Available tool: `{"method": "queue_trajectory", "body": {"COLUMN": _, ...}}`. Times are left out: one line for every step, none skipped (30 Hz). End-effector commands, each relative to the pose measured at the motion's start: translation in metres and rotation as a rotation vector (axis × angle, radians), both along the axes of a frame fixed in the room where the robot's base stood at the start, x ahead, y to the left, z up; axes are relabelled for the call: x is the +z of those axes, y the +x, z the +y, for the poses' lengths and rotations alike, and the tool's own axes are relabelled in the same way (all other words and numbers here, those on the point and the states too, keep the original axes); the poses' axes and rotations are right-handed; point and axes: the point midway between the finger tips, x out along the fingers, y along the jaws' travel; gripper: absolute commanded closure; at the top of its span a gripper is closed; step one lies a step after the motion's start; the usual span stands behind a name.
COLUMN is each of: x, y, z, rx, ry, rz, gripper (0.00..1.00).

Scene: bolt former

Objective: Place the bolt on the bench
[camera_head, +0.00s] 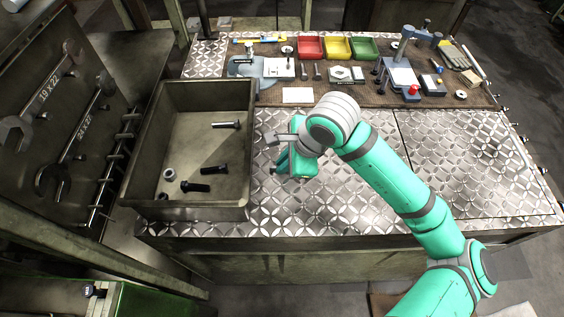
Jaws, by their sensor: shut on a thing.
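My gripper (283,170) is over the diamond-plate bench top (330,205), just right of the metal bin. Its fingers point down and are largely hidden behind its teal body. It is shut on a bolt, of which at most a small dark end shows at the fingertips. I cannot tell whether the bolt touches the bench. Other bolts lie in the bin: a silver bolt (227,125), a black bolt (214,169) and another black bolt (195,187).
The deep metal bin (248,150) stands on the bench's left side and also holds a few nuts (169,173). Red (310,47), yellow (337,47) and green (363,48) trays and tools line the back. The bench's right front is clear.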

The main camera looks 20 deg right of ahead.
Motion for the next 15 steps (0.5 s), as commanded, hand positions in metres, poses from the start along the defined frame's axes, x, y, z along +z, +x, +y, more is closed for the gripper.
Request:
{"method": "queue_trajectory", "body": {"x": -0.0006, "y": 0.0000, "z": -0.0001, "rx": 0.000, "ry": 0.000, "rz": 0.000, "gripper": 1.00}}
{"method": "queue_trajectory", "body": {"x": -0.0013, "y": 0.0000, "z": 0.0000, "rx": 0.000, "ry": 0.000, "rz": 0.000, "gripper": 1.00}}
{"method": "queue_trajectory", "body": {"x": -0.0024, "y": 0.0001, "z": 0.0003, "rx": 0.000, "ry": 0.000, "rz": 0.000, "gripper": 1.00}}
{"method": "queue_trajectory", "body": {"x": -0.0032, "y": 0.0001, "z": 0.0006, "rx": 0.001, "ry": 0.001, "rz": -0.001, "gripper": 1.00}}
{"method": "queue_trajectory", "body": {"x": -0.0029, "y": 0.0003, "z": 0.0010, "rx": 0.002, "ry": 0.000, "rz": -0.001, "gripper": 0.84}}
{"method": "queue_trajectory", "body": {"x": -0.0028, "y": 0.0005, "z": 0.0013, "rx": 0.002, "ry": 0.000, "rz": -0.001, "gripper": 0.75}}
{"method": "queue_trajectory", "body": {"x": -0.0027, "y": 0.0005, "z": 0.0014, "rx": 0.002, "ry": 0.000, "rz": 0.000, "gripper": 0.73}}
{"method": "queue_trajectory", "body": {"x": -0.0028, "y": 0.0004, "z": 0.0016, "rx": 0.003, "ry": 0.000, "rz": 0.000, "gripper": 0.73}}
{"method": "queue_trajectory", "body": {"x": -0.0029, "y": 0.0002, "z": 0.0019, "rx": 0.004, "ry": 0.000, "rz": 0.001, "gripper": 0.73}}
{"method": "queue_trajectory", "body": {"x": -0.0030, "y": 0.0003, "z": 0.0022, "rx": 0.005, "ry": 0.000, "rz": 0.002, "gripper": 0.73}}
{"method": "queue_trajectory", "body": {"x": -0.0031, "y": 0.0002, "z": 0.0026, "rx": 0.006, "ry": 0.000, "rz": 0.001, "gripper": 0.73}}
{"method": "queue_trajectory", "body": {"x": -0.0032, "y": 0.0002, "z": 0.0029, "rx": 0.006, "ry": 0.000, "rz": 0.002, "gripper": 0.73}}
{"method": "queue_trajectory", "body": {"x": -0.0033, "y": 0.0001, "z": 0.0030, "rx": 0.006, "ry": 0.000, "rz": 0.002, "gripper": 0.73}}
{"method": "queue_trajectory", "body": {"x": -0.0034, "y": 0.0001, "z": 0.0030, "rx": 0.007, "ry": 0.001, "rz": 0.003, "gripper": 0.73}}
{"method": "queue_trajectory", "body": {"x": -0.0035, "y": 0.0000, "z": 0.0033, "rx": 0.007, "ry": 0.001, "rz": 0.003, "gripper": 0.73}}
